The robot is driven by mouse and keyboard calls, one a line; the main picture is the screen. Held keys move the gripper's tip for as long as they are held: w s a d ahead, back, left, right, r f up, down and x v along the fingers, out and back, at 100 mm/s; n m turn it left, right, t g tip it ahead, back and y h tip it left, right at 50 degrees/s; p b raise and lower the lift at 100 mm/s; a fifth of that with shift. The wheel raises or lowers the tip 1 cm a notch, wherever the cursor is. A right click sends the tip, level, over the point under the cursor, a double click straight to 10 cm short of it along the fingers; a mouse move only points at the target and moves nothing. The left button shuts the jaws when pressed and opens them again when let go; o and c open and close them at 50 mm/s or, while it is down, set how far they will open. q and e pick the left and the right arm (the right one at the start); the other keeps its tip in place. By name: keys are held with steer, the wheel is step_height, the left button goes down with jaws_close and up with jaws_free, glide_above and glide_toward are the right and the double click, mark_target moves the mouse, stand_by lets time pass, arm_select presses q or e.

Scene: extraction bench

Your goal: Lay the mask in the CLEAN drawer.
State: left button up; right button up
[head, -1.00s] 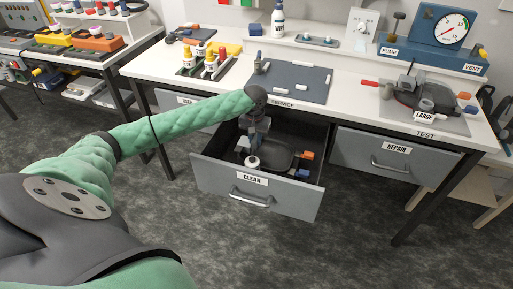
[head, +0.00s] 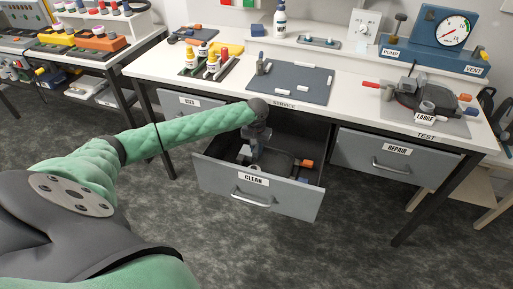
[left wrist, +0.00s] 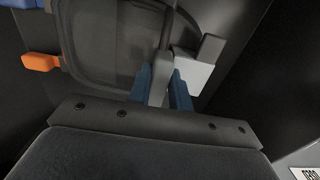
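The mask (head: 279,159) is dark, with an orange clip and a blue clip on its right side. It is inside the open CLEAN drawer (head: 292,200), behind the labelled front. My left gripper (head: 256,152) points down into the drawer at the mask's left part. In the left wrist view the gripper's blue fingertips (left wrist: 167,88) stand close on both sides of a grey part of the mask (left wrist: 115,45), shut on it. I cannot tell whether the mask touches the drawer floor. My right gripper is out of view.
A second mask (head: 408,94) lies on the TEST mat beside a LARGE tag. The SERVICE mat (head: 290,84) holds small white pieces. The REPAIR drawer (head: 385,157) is shut. Bottles (head: 211,64) and a gauge box (head: 430,40) stand on the bench.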

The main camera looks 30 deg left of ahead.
arm_select(q)
steer(key=o, duration=0.4)
steer(key=shift+o, duration=0.2)
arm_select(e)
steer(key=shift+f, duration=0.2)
arm_select(q)
step_height(320, 180, up, 12)
steer(key=b, duration=0.2)
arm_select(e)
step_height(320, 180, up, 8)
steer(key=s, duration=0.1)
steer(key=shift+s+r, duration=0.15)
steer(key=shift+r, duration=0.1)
arm_select(q)
steer(key=shift+r, duration=0.1)
